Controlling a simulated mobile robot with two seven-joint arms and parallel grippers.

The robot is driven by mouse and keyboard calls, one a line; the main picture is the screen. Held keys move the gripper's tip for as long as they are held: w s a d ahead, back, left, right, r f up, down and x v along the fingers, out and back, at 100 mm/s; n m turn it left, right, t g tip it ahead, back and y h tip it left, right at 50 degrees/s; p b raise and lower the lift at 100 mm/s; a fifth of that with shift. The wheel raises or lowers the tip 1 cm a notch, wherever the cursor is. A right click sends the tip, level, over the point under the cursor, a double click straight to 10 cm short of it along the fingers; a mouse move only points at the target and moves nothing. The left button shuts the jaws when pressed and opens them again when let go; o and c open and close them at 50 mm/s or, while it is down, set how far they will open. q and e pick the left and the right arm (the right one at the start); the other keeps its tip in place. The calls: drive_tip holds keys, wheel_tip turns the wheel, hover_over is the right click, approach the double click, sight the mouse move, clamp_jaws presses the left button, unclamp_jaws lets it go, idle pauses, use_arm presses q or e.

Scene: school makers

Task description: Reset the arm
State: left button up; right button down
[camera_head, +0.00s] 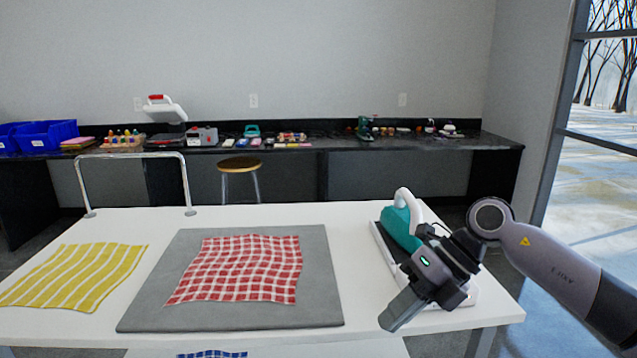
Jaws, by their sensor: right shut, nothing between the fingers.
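My right arm comes in from the right edge, and its gripper (394,314) hangs over the right part of the white table. The fingers point down and left, are shut, and hold nothing. Behind the gripper is a teal iron (399,226) with a white handle, on a light base plate (384,247); the arm hides part of both. The gripper is in front of the iron; whether they touch cannot be told. My left gripper is not in view.
On the white table (300,342), a red checked cloth (240,268) lies on a grey mat (190,318). A yellow striped cloth (75,275) lies left of it. A metal rail (135,156) stands at the back left. A stool (240,165) and black counter (400,142) are behind.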

drive_tip(key=s+a+m+t+y+p, duration=0.1)
drive_tip(key=s+a+m+t+y, duration=0.15)
drive_tip(key=a+y, duration=0.3)
drive_tip(key=s+a+m+t+y, duration=0.1)
drive_tip(key=s+a+m+y, duration=0.25)
drive_tip(key=a+y, duration=0.2)
drive_tip(key=d+f+m+t+h+p, duration=0.1)
drive_tip(key=d+f+m+t+h, duration=0.55)
drive_tip(key=m, duration=0.55)
drive_tip(key=d+f+m+t+h, duration=0.55)
drive_tip(key=m+t, duration=0.25)
drive_tip(key=m, duration=0.4)
drive_tip(key=s+d+f+m+g+h, duration=0.2)
drive_tip(key=s+d+f+m+g, duration=0.1)
drive_tip(key=s+f, duration=0.4)
drive_tip(key=s+d+f+m+g+h+p, duration=0.1)
drive_tip(key=s+d+f+m+g+h, duration=0.2)
drive_tip(key=s+f, duration=0.4)
drive_tip(key=shift+s+d+f+m, duration=0.3)
drive_tip(key=shift+d+f+m, duration=0.25)
drive_tip(key=shift+d+m, duration=0.25)
